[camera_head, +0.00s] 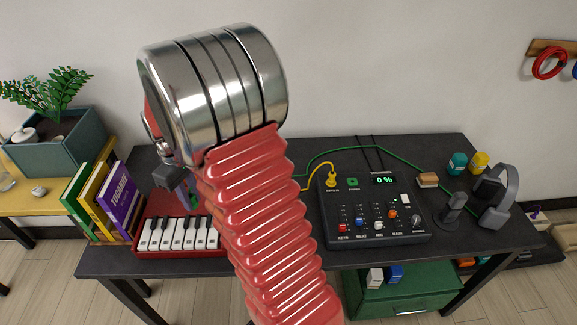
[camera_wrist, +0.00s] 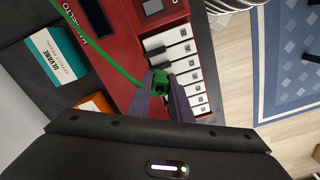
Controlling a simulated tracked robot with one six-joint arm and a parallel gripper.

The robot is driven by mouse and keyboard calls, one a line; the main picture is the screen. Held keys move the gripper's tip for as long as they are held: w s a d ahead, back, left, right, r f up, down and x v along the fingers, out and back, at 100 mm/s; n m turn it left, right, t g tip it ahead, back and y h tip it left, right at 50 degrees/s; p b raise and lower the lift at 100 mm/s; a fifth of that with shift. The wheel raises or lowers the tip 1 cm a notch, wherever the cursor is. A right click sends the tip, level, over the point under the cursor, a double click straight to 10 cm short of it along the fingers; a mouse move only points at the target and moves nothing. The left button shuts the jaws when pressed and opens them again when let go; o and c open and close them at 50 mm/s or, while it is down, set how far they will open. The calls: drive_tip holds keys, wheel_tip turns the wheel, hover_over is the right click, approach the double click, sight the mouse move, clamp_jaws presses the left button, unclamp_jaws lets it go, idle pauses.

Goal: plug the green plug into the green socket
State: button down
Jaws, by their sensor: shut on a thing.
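My gripper (camera_wrist: 161,92) is shut on the green plug (camera_wrist: 160,80), above the red keyboard. The green cable (camera_wrist: 98,42) runs from the plug to the upper left in the wrist view. In the head view my gripper (camera_head: 187,196) is at the left, mostly hidden behind my arm, and the plug cannot be made out clearly. The green socket (camera_head: 352,182) is on the top rear of the black mixer (camera_head: 375,238), right of my arm. It looks empty and is well apart from the plug.
A yellow plug (camera_head: 331,180) with a yellow cable stands left of the green socket. The display (camera_head: 383,180) is on its right. The red keyboard (camera_head: 180,236) and upright books (camera_head: 117,195) are at the left. Headphones (camera_head: 498,190) are at the right. The green cable crosses behind the mixer.

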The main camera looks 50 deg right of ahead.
drive_tip(key=w+a+m, duration=0.1)
drive_tip(key=w+a, duration=0.2)
drive_tip(key=a, duration=0.4)
drive_tip(key=w+a+m, duration=0.1)
drive_tip(key=w+a, duration=0.2)
drive_tip(key=a, duration=0.3)
drive_tip(key=shift+a+r+m, duration=0.2)
drive_tip(key=shift+a+m, duration=0.1)
drive_tip(key=shift+a, duration=0.05)
